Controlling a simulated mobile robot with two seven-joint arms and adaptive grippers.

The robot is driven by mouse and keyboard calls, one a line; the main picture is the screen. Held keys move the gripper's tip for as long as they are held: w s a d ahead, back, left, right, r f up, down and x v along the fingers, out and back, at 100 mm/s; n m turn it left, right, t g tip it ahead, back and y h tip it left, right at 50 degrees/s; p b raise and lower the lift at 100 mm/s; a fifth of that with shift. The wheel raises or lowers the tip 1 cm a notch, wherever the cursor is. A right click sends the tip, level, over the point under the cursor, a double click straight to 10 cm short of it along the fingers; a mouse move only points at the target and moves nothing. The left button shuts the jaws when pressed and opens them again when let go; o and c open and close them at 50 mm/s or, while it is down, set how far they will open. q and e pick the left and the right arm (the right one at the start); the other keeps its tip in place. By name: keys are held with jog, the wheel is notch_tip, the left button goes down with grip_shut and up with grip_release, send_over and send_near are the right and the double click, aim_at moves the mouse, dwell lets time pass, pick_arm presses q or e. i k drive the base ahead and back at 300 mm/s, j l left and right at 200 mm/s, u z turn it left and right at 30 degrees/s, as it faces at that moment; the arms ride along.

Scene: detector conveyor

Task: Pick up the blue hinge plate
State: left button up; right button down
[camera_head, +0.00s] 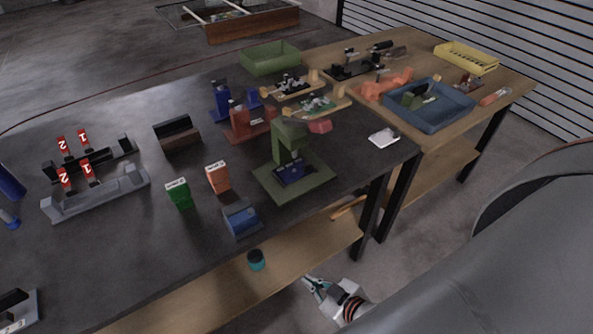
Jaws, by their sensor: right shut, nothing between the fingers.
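No part is clearly recognisable as the blue hinge plate. A blue piece with a grey top (241,219) lies at the front edge of the dark table. Another dark blue piece (290,171) sits on the base of the green press (312,186). I cannot tell whether either one is the hinge plate. My left gripper is not in view.
Green (179,194) and orange (217,177) labelled blocks stand near the front edge. Grey fixtures with red number tags (95,196) are at left. A blue tray (436,119) is on the wooden table. A teal cylinder (256,260) appears below the dark tabletop.

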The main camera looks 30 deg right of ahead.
aim_at(293, 172)
jog(key=l+z, duration=0.15)
jog(key=l, duration=1.45)
